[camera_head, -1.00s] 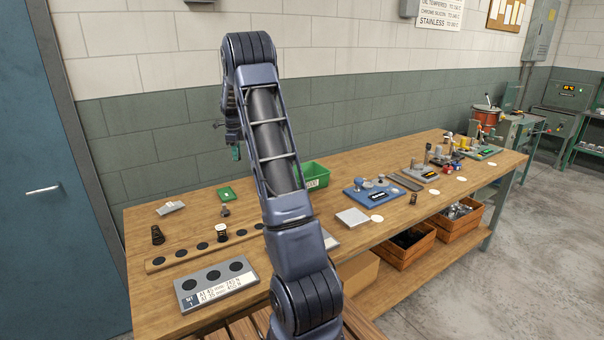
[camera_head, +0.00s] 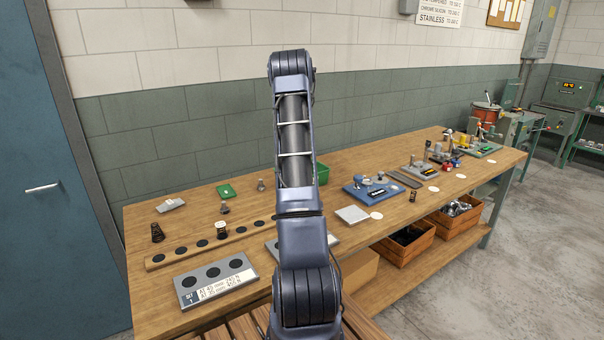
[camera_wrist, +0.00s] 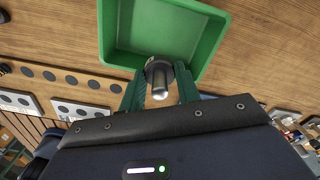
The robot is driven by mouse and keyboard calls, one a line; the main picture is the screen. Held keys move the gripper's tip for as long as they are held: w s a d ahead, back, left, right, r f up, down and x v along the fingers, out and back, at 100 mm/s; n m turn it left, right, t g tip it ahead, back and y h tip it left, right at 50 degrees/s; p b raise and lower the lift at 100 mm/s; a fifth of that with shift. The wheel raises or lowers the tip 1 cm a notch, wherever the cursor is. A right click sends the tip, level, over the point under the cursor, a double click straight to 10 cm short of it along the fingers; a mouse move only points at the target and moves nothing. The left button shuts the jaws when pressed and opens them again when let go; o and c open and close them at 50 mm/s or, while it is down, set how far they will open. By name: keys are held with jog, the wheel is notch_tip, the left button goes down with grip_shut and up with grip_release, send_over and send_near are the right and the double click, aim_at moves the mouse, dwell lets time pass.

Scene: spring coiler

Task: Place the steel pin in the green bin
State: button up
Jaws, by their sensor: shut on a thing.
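In the wrist view my gripper (camera_wrist: 159,88) is shut on a shiny grey steel pin (camera_wrist: 159,78), which sits between its two green fingers. The green bin (camera_wrist: 206,57) lies beyond the fingertips in that view. The pin overlaps the bin's near rim in the picture; I cannot tell its height above it. The bin's floor looks empty where it shows. In the head view only the right part of the green bin (camera_head: 323,174) shows, as my arm covers the rest. My gripper and the held pin are hidden behind my arm there.
A wooden bench (camera_head: 180,232) carries a row of black discs on a wooden strip (camera_head: 163,260), a grey plate with three discs (camera_head: 195,299), springs, and a blue fixture (camera_head: 362,193). Wooden crates (camera_head: 410,254) stand below.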

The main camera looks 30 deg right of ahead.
notch_tip(320, 180, down, 19)
jog(key=shift+f, duration=0.1)
dwell(0.5)
jog(key=o, duration=1)
jog(key=shift+f, duration=0.1)
jog(key=shift+o, duration=0.2)
